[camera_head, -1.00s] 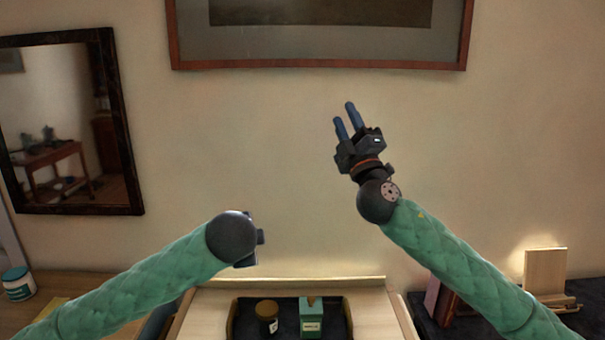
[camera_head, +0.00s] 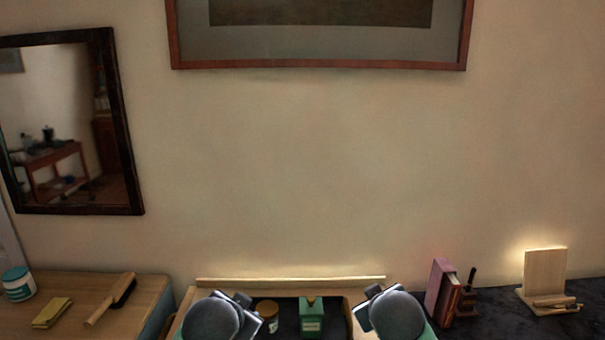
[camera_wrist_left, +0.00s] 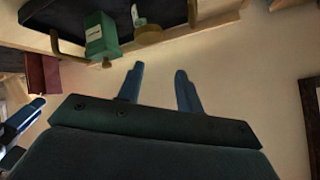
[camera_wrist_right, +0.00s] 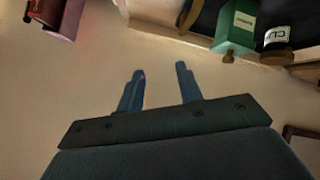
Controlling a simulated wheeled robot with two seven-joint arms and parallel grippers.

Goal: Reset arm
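My left gripper (camera_wrist_left: 160,85) is open and empty in the left wrist view, its two blue fingers apart. My right gripper (camera_wrist_right: 160,88) is open and empty in the right wrist view, its blue fingers also apart. In the head view both arms are folded low at the bottom edge, and only their round dark wrist parts show, one on each side of the tray. Their fingers are hidden there.
A dark tray (camera_head: 285,323) holds a green box (camera_head: 311,318) and a brown-lidded jar (camera_head: 267,313). Books (camera_head: 441,292) and a wooden stand (camera_head: 545,277) stand right.

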